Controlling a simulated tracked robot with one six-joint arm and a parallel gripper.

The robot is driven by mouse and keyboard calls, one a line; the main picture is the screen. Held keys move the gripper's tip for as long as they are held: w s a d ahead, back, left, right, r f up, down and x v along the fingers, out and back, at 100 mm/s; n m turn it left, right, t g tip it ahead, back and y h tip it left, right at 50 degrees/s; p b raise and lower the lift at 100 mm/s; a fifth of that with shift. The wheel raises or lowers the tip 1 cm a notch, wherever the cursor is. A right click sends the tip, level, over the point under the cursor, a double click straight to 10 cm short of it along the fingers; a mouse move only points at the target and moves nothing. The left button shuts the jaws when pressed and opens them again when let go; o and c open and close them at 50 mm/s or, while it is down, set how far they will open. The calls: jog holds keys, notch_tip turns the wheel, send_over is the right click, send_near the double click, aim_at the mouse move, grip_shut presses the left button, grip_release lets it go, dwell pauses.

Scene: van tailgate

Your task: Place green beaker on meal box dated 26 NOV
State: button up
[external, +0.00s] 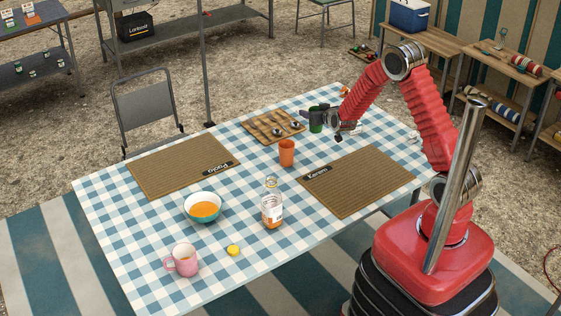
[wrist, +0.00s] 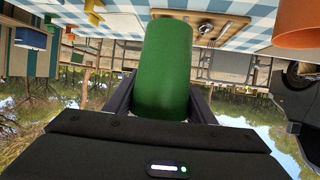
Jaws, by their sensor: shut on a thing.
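My gripper (external: 328,119) is shut on a green beaker (external: 315,122) near the table's far right part, to the right of a wooden board. In the wrist view the green beaker (wrist: 163,70) stands between the two fingers of my gripper (wrist: 162,98), and the picture is upside down. Whether the beaker touches the tablecloth is hard to tell. I cannot make out a meal box dated 26 NOV in either view; no such date is readable.
The checked table (external: 150,225) carries an orange cup (external: 287,153), a wooden board (external: 262,138) with small items, two woven mats, a bottle (external: 272,208), a bowl (external: 203,219) and a pink mug (external: 184,261). Small packages (external: 30,17) stand on a shelf at far left.

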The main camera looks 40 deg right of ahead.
jog(key=w+d+r+n+y, duration=0.1)
jog(key=d+r, duration=0.1)
jog(key=d, duration=0.9)
jog(key=d+r+n+y, duration=0.1)
jog(key=d+r, duration=0.2)
jog(key=d, duration=0.7)
jog(key=shift+w+d+y, duration=0.3)
jog(key=shift+w+d, duration=0.05)
notch_tip(320, 180, down, 6)
jog(key=shift+f, duration=0.15)
jog(key=shift+f, duration=0.15)
jog(key=shift+f, duration=1.75)
jog(key=shift+f, duration=0.1)
